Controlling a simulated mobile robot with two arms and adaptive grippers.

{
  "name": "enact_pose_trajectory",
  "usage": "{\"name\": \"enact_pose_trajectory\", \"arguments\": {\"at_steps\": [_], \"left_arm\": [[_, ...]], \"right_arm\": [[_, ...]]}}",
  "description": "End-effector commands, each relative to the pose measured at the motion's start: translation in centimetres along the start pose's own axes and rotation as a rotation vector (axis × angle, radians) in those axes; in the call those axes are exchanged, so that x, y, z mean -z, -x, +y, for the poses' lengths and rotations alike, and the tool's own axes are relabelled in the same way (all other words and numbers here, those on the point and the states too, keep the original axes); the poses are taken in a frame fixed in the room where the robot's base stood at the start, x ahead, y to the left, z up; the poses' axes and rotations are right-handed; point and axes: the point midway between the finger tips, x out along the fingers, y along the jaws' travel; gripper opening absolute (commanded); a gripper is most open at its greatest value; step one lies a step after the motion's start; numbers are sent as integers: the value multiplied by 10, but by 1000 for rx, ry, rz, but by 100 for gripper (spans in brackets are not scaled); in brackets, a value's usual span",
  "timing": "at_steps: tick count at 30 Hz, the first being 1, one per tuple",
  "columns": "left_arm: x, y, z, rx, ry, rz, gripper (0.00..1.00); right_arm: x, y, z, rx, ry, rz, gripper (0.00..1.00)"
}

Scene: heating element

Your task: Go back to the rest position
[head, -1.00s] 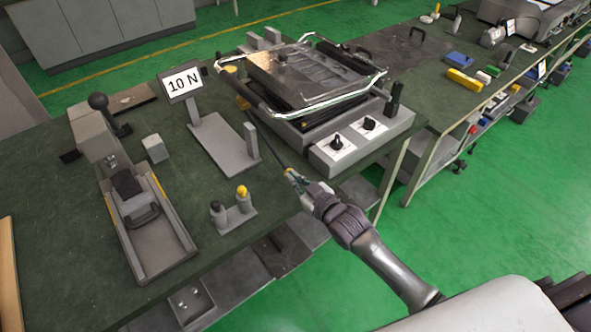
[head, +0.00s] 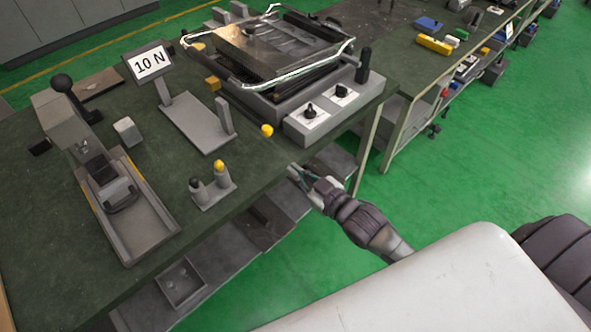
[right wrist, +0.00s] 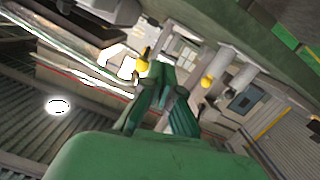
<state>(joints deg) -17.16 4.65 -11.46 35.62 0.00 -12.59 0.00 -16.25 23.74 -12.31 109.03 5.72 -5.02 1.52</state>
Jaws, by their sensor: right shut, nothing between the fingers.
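My right gripper (head: 298,176) is shut and empty, off the front edge of the green workbench. In the right wrist view its green fingers (right wrist: 168,88) are together. The heating element (head: 275,50), a grey box with a metal top and a bright tubular frame, stands on the bench beyond the gripper, apart from it. Its front panel (head: 330,105) has two black knobs. A yellow ball (head: 267,130) shows at the panel's left end, clear of the fingers. My left gripper is out of view.
The bench top (head: 75,215) carries a "10 N" sign (head: 150,61), a lever device (head: 125,205) and a small stand with two knobs (head: 212,188). A second bench (head: 395,45) stands at upper right. Green floor (head: 470,145) is clear on the right.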

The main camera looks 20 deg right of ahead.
Motion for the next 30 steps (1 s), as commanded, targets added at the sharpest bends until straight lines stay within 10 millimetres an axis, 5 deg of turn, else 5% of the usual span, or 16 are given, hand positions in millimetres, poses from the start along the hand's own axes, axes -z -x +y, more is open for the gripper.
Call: {"name": "enact_pose_trajectory", "arguments": {"at_steps": [22,26,30], "left_arm": [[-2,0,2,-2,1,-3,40],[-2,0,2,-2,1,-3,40],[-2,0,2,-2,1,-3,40]], "right_arm": [[-5,0,0,-2,-2,-11,0],[-47,0,0,-16,-16,-95,0],[-140,13,-6,-40,-49,-284,0]]}}
